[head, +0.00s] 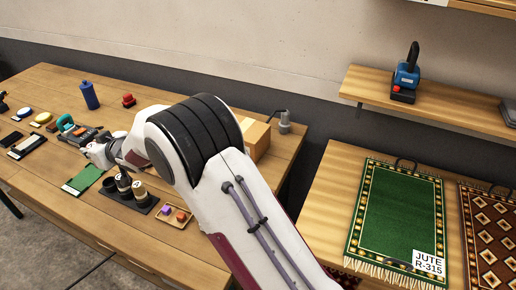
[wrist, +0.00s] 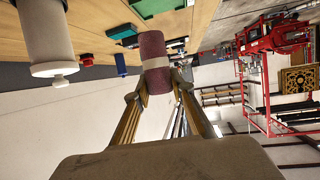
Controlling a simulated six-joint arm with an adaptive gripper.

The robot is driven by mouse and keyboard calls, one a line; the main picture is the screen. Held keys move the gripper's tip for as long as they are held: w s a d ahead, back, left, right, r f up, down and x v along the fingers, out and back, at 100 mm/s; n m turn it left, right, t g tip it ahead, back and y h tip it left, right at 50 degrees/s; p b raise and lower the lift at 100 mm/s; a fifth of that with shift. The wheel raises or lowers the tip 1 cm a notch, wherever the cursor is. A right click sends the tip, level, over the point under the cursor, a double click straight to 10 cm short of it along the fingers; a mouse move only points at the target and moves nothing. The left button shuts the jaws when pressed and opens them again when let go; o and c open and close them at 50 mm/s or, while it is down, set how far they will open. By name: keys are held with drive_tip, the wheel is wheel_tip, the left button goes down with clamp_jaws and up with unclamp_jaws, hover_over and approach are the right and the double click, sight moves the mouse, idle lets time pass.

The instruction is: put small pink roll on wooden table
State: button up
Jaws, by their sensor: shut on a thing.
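The small pink roll (wrist: 155,62) is dull maroon-pink with a pale band around its middle. In the wrist view it sits between the fingertips of my gripper (wrist: 160,88), which is shut on it. The wooden table (head: 50,185) is the long one on the left in the head view. My gripper (head: 88,147) is over its left half, among small objects. The roll cannot be made out clearly there. Whether the roll touches the tabletop cannot be told.
A cardboard box (head: 257,138) stands behind my arm. A green rug (head: 398,215) lies on the right table.

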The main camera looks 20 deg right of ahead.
drive_tip(key=shift+r, duration=2.6)
drive_tip(key=w+d+r+m+t+h, duration=0.1)
drive_tip(key=d+r+m+h, duration=0.2)
drive_tip(key=d, duration=1)
drive_tip(key=d+r+m+h, duration=0.1)
drive_tip(key=d+m+h, duration=0.35)
drive_tip(key=d, duration=0.85)
drive_tip(key=w+d+r+m+t+h, duration=0.1)
drive_tip(key=d+r+m+h, duration=0.25)
drive_tip(key=d, duration=0.85)
drive_tip(key=s+d+f+m+g+h, duration=0.1)
drive_tip(key=s+d+m+h, duration=0.2)
drive_tip(key=d, duration=0.5)
drive_tip(key=s+d+f+m+g+h, duration=0.1)
drive_tip(key=s+d+f+g+h, duration=0.1)
drive_tip(key=s+d, duration=0.4)
drive_tip(key=s+d+f+m+g+h, duration=0.2)
drive_tip(key=s+d+m+g+h, duration=0.15)
drive_tip(key=s+d, duration=0.55)
drive_tip(key=s+d+f+m+g+h, duration=0.2)
drive_tip(key=s+d+f+m+g, duration=0.15)
drive_tip(key=s+d, duration=0.55)
wheel_tip(320, 180, down, 11)
drive_tip(key=s+a, duration=0.1)
drive_tip(key=a, duration=0.1)
drive_tip(key=shift+s+a, duration=0.2)
drive_tip(key=shift+s, duration=0.2)
